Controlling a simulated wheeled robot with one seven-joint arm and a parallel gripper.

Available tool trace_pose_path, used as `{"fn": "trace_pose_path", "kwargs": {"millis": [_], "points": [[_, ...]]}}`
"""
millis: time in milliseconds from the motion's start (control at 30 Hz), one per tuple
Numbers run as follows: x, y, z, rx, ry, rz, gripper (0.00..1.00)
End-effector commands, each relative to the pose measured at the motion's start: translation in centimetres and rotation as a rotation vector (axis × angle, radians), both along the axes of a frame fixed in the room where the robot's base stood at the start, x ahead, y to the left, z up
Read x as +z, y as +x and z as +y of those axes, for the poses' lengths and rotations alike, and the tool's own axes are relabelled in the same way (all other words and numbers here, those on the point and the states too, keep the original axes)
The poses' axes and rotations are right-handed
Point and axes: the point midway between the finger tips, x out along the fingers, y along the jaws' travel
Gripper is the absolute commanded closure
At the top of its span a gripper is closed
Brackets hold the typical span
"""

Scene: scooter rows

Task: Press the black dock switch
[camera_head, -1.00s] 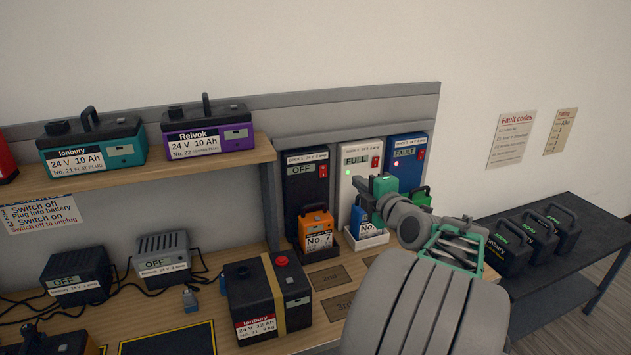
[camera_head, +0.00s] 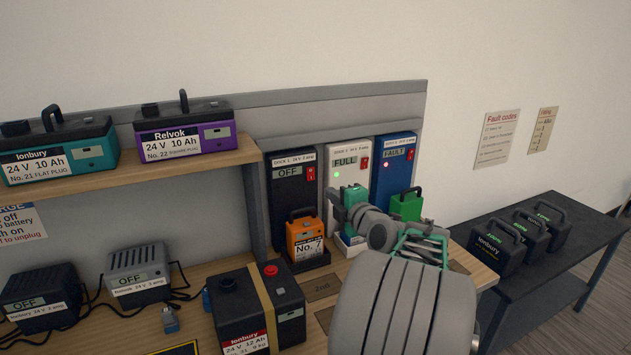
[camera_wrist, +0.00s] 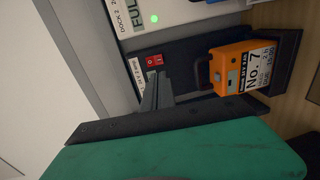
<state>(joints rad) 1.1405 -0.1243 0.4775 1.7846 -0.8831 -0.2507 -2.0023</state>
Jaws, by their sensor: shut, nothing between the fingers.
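The black dock (camera_head: 286,205) stands at the left of three docks against the back panel. Its display reads OFF. Its red switch (camera_head: 311,173) is at the upper right of its face and also shows in the wrist view (camera_wrist: 154,60). An orange No. 7 battery (camera_head: 305,240) sits in the dock. My gripper (camera_head: 335,193) has a green body and is in front of the white dock, right of the black dock. In the wrist view its grey fingers (camera_wrist: 156,88) are shut and empty, with their tips close to the switch; I cannot tell whether they touch.
The white dock (camera_head: 342,155) reads FULL with a green light. The blue dock (camera_head: 394,165) reads FAULT; a green battery (camera_head: 406,205) is in front of it. A black battery with a yellow strap (camera_head: 240,310) stands on the bench. A wooden shelf (camera_head: 150,162) holds two batteries at left.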

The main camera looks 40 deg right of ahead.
Motion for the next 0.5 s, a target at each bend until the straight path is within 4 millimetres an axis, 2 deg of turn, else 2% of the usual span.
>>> {"fn": "trace_pose_path", "kwargs": {"millis": [300, 500], "points": [[-0.6, 6.8, -1.9, 0.003, 0.002, 0.001, 1.0], [-1.1, 9.8, -2.8, 0.001, 0.001, 0.001, 1.0]]}}
